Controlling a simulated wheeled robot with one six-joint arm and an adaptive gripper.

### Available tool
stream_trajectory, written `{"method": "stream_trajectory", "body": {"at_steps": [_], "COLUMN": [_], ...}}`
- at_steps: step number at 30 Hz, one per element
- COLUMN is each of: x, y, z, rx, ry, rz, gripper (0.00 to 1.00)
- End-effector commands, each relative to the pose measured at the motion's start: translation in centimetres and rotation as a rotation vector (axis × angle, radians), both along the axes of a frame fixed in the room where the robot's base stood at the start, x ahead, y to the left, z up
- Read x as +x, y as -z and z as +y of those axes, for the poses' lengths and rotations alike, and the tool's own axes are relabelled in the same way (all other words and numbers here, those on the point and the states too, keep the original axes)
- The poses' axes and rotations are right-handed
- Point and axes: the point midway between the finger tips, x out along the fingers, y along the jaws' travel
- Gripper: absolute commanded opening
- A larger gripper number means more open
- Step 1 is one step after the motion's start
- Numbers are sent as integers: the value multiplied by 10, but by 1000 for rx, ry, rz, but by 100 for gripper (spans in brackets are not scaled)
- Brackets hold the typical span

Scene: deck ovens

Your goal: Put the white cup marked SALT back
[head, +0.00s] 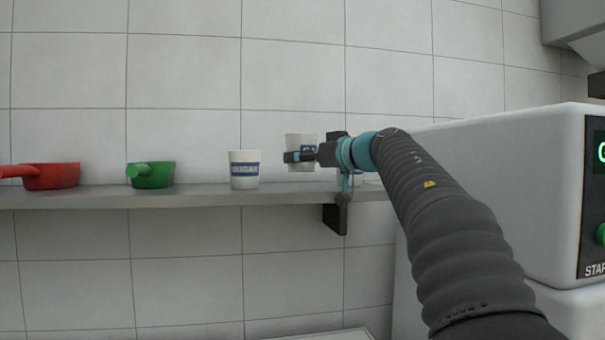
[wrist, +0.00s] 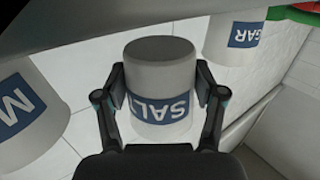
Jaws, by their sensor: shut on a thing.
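The white cup marked SALT (wrist: 160,75) is between the two fingers of my gripper (wrist: 165,100) in the wrist view, where its blue label reads upside down. My gripper (head: 300,156) is shut on this cup (head: 301,141) in the head view. There the cup looks upright and a little above the shelf (head: 90,197), to the right of a white cup with a blue label (head: 244,170). My gripper hides part of the held cup's label.
In the wrist view, a cup with label letters GAR (wrist: 235,40) and a cup with an M (wrist: 25,105) flank the held cup. A green pan (head: 152,175) and a red pan (head: 52,176) sit farther left on the shelf. A white oven (head: 490,190) stands at right.

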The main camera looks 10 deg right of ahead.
Motion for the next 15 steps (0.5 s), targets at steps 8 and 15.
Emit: {"method": "stream_trajectory", "body": {"at_steps": [8, 15], "x": [6, 8], "y": [35, 34], "z": [0, 0], "rx": [0, 0], "ry": [0, 1], "rz": [0, -1], "gripper": [35, 35]}}
